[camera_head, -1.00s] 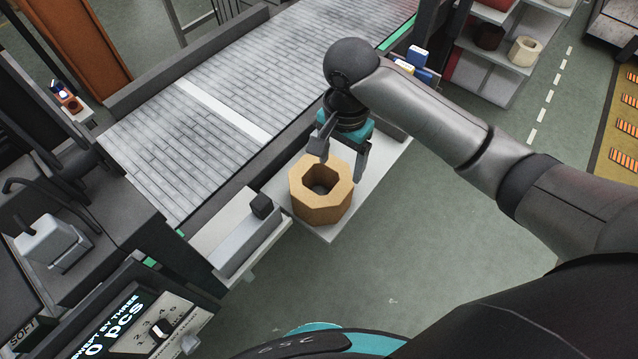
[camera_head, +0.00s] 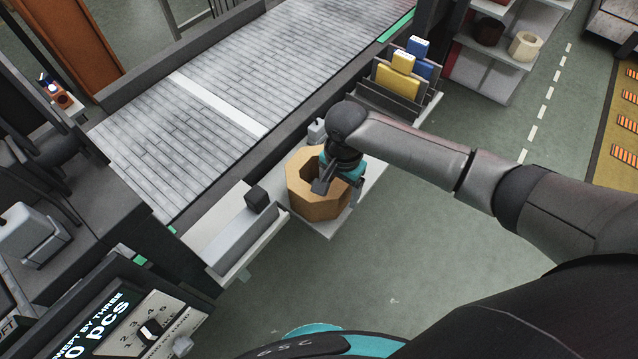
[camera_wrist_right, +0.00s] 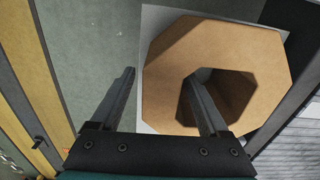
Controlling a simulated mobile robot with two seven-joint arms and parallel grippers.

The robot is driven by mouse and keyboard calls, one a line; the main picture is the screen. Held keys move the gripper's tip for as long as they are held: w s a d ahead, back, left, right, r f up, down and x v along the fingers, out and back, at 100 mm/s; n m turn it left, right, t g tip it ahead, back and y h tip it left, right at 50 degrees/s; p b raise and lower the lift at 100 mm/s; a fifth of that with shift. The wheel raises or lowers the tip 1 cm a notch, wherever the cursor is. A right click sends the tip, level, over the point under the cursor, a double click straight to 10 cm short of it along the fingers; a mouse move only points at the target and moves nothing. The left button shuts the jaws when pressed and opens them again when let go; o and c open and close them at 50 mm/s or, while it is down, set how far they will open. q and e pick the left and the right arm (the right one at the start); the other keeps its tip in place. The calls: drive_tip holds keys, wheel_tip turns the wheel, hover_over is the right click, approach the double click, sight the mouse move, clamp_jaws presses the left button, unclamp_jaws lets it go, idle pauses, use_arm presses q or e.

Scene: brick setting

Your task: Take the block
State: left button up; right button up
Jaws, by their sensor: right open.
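The block is a tan octagonal ring (camera_head: 315,208) with a hole through its middle, lying on a pale shelf (camera_head: 322,232) beside the conveyor. My right gripper (camera_head: 338,190) is open at the right side of the block. In the right wrist view, the block (camera_wrist_right: 220,45) fills the upper right. There my right gripper (camera_wrist_right: 160,78) has one finger over the hole and the other outside the outer wall, so the ring's wall lies between them. I cannot tell how deep the fingertips reach. My left gripper is not in view.
A slatted conveyor (camera_head: 240,85) runs behind the shelf. A pale ledge with a dark cube (camera_head: 256,197) lies to the left. A rack with yellow and blue items (camera_head: 398,78) stands behind my arm. Green floor (camera_head: 430,260) is open to the right.

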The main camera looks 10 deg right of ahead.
drive_tip(key=shift+f, duration=0.3)
drive_tip(key=shift+c, duration=0.4)
clamp_jaws()
idle(0.7)
drive_tip(key=shift+w+r, duration=0.15)
